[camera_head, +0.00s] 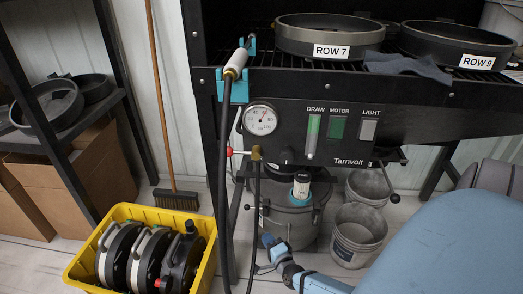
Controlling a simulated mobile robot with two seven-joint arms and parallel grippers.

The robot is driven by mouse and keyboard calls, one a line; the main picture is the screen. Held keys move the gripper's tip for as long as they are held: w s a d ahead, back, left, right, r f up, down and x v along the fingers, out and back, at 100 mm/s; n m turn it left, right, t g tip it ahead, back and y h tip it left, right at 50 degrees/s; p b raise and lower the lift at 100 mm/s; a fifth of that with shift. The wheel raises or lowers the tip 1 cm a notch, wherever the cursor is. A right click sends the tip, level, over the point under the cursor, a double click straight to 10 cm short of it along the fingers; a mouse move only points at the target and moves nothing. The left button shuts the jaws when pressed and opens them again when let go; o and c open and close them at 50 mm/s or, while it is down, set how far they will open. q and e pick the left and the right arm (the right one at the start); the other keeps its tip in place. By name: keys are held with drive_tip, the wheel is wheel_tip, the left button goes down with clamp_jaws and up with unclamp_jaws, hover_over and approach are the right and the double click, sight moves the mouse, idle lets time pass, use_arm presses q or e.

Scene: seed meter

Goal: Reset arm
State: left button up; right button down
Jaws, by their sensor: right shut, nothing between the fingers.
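My right gripper (262,268) is low in the bottom middle of the head view, small and partly dark. It is shut with nothing in it. My blue-grey right arm comes in from the lower right. The gripper appears in front of the floor and the grey canister (290,225) under the test stand; I cannot tell how far apart they are. My left gripper is not in view.
The black stand has a panel (350,133) with a gauge (260,119) and hoses. Round housings marked ROW 7 (332,51) and ROW 9 (478,62) lie on top. A yellow crate (148,213) holds several meters. Buckets (358,234) and a broom (176,199) stand behind.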

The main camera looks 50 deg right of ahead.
drive_tip(key=shift+s+a, duration=0.15)
drive_tip(key=shift+s, duration=0.2)
idle(0.3)
